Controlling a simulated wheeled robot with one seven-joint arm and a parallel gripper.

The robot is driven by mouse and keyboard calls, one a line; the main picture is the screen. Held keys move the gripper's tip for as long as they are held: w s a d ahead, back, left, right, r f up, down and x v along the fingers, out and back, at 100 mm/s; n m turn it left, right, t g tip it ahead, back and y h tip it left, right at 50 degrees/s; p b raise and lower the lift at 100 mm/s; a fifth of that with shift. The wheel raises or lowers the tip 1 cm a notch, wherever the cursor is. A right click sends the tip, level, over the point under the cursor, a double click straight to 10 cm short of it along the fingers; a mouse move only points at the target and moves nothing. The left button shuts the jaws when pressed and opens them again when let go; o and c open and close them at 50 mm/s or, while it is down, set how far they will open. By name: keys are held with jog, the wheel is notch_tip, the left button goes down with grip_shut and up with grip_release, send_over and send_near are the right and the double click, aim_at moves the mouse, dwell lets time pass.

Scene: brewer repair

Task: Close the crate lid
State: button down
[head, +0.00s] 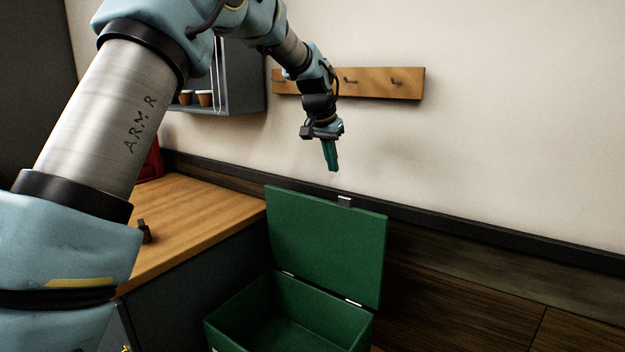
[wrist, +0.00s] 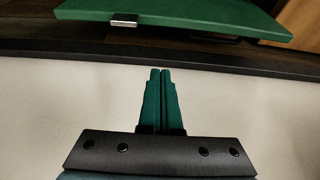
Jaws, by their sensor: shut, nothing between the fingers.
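The green crate (head: 237,312) stands at the lower middle of the head view, open and empty as far as I see. Its green lid (head: 330,245) stands upright on the hinges at the crate's back edge, with a small metal latch (head: 344,201) on its top edge. The lid's edge also shows at the top of the wrist view (wrist: 185,14), with the latch (wrist: 124,19) on it. My gripper (head: 334,168) points down above the lid's top edge, apart from it. Its green fingers are together and empty in the wrist view (wrist: 160,73).
A wooden counter (head: 200,215) is left of the crate. A wooden hook rail (head: 375,82) is on the wall behind my gripper, and a grey wall cabinet (head: 245,75) hangs to its left. Dark wood panelling (head: 470,290) is right of the crate.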

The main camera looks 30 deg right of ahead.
jog(key=p+x, duration=0.3)
jog(key=x, duration=0.6)
jog(key=shift+f, duration=0.3)
jog(key=s+a, duration=0.1)
jog(key=s+a+p, duration=0.1)
jog(key=a, duration=0.1)
jog(key=shift+a+p, duration=0.2)
jog(key=shift+p, duration=0.1)
jog(key=shift+a+f, duration=0.1)
